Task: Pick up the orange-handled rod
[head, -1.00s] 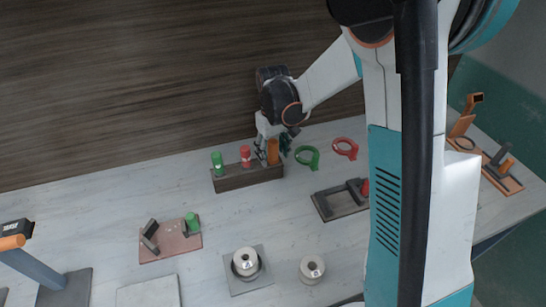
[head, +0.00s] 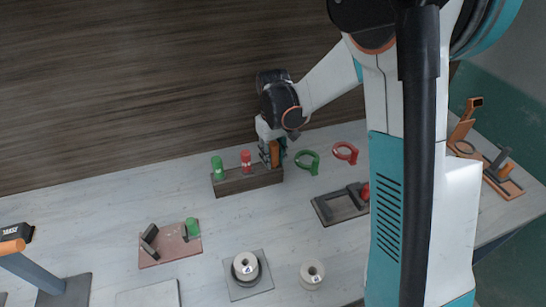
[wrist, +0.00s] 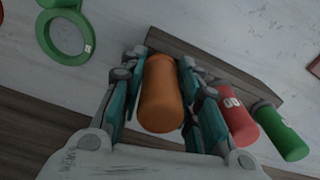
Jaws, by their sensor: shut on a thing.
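The orange-handled rod (wrist: 162,95) is upright at the end of a dark wooden rack. In the wrist view its orange handle lies between the two teal fingers of my gripper (wrist: 160,100), which are shut on it. In the head view my gripper (head: 271,150) is at the rack's right end and partly hides the orange handle (head: 275,153). The rod's lower part is hidden. The rack (head: 240,180) also holds a red-handled rod (head: 246,160) and a green-handled rod (head: 217,167) to the left.
A dark tray (head: 325,211), a reddish board (head: 165,250) and white spools (head: 246,264) sit nearer. Pale table surface is clear between them.

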